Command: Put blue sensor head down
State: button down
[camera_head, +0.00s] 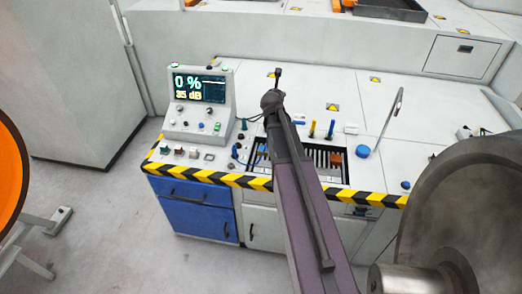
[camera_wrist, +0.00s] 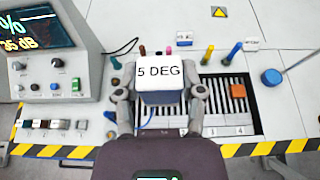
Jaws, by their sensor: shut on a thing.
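My gripper (camera_wrist: 162,88) is shut on the blue sensor head (camera_wrist: 160,98), with one finger on each side of it. The head's white top reads "5 DEG". In the wrist view it appears above the left part of a slotted rack (camera_wrist: 215,93); its exact height and any contact are unclear. A thin blue cable shows just below the head. The rack has several dark slots, with numbers 3 and 4 readable on its front edge. In the head view my gripper (camera_head: 273,103) is over the bench, and my arm hides the held head and part of the rack (camera_head: 322,158).
An orange block (camera_wrist: 238,91) sits in the rack's right part. Behind stand yellow, blue and green probes (camera_wrist: 233,54). A display console (camera_head: 200,103) is left; a blue round base with a rod (camera_head: 363,151) is right. A large metal wheel (camera_head: 465,215) fills the right.

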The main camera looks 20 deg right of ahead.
jog(key=shift+d+f, duration=0.2)
jog(key=a+f+m+g+h+b, duration=0.1)
jog(key=a+f+b, duration=0.1)
jog(key=f+b, duration=1)
jog(key=w+a+f+m+g+h+b, duration=0.1)
jog(key=a+f+m+b, duration=0.1)
jog(key=f+b, duration=1)
jog(key=w+a+f+m+g+h+b, duration=0.1)
jog(key=a+f+b, duration=0.2)
jog(key=f+b, duration=0.8)
jog(key=shift+w+a+f+m+g+h+b, duration=0.15)
jog(key=shift+a+f+m+g+h+b, duration=0.2)
jog(key=shift+b, duration=0.2)
jog(key=w+d, duration=0.2)
jog(key=w, duration=0.2)
jog(key=w+d+f+b, duration=0.1)
jog(key=w+d, duration=0.2)
jog(key=w, duration=0.2)
jog(key=w+d, duration=0.3)
jog(key=w, duration=0.1)
jog(key=shift+w+d+f, duration=0.2)
jog(key=shift+w+f, duration=0.05)
jog(key=shift+w, duration=0.1)
jog(key=shift+f+b, duration=0.15)
jog(key=shift+b, duration=0.2)
jog(key=shift+f+b, duration=1.65)
jog(key=shift+f, duration=0.1)
